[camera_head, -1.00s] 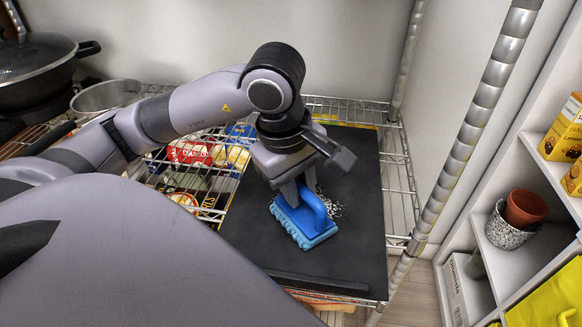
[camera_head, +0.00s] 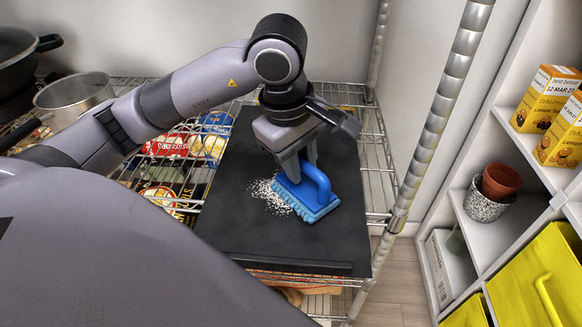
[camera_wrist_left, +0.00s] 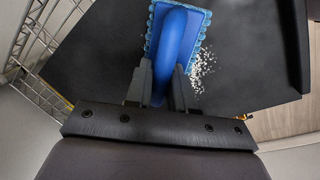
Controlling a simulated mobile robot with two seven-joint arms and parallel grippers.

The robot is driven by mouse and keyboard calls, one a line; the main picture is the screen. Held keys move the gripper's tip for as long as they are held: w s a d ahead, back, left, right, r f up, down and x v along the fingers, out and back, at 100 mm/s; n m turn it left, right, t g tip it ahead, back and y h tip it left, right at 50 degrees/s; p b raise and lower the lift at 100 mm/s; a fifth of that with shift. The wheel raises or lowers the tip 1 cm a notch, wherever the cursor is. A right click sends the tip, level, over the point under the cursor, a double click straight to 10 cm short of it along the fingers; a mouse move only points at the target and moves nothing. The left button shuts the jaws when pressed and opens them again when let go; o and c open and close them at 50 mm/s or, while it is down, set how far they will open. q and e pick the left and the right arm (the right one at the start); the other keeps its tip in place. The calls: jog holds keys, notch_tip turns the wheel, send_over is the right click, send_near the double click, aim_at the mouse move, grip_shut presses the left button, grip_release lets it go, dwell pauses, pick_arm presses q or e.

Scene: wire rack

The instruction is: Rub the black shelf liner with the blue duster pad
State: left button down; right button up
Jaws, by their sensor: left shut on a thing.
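The blue duster pad (camera_head: 312,200) has an arched handle and a lighter blue fringed base. My left gripper (camera_head: 297,170) is shut on its handle, and the pad's base appears to rest on the black shelf liner (camera_head: 230,220). White and dark crumbs (camera_head: 268,194) lie on the liner just left of the pad. The left wrist view shows the pad (camera_wrist_left: 178,45) between the fingers of my left gripper (camera_wrist_left: 160,88), with crumbs (camera_wrist_left: 203,68) beside it. My right gripper is not in view.
The wire rack (camera_head: 378,165) holds the liner, and its post (camera_head: 440,110) rises at the right. Cans and packages (camera_head: 165,145) show below the wires. A metal pot (camera_head: 75,92) stands at left. A white shelf unit (camera_head: 520,155) with pots and boxes stands at right.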

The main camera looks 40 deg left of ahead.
pick_arm(q)
jog(key=shift+w, duration=0.2)
jog(key=shift+w+d, duration=0.15)
jog(key=shift+w, duration=0.55)
jog(key=shift+b, duration=0.3)
jog(key=shift+s+a+f+b, duration=0.1)
jog(key=shift+s+a+b, duration=0.3)
jog(key=shift+a, duration=0.25)
jog(key=shift+s+a+b, duration=0.3)
jog(key=shift+s+a, duration=0.1)
jog(key=shift+a, duration=0.3)
jog(key=shift+s, duration=0.1)
jog(key=shift+a+f+b, duration=0.1)
jog(key=shift+f+b, duration=0.1)
jog(key=shift+b, duration=0.2)
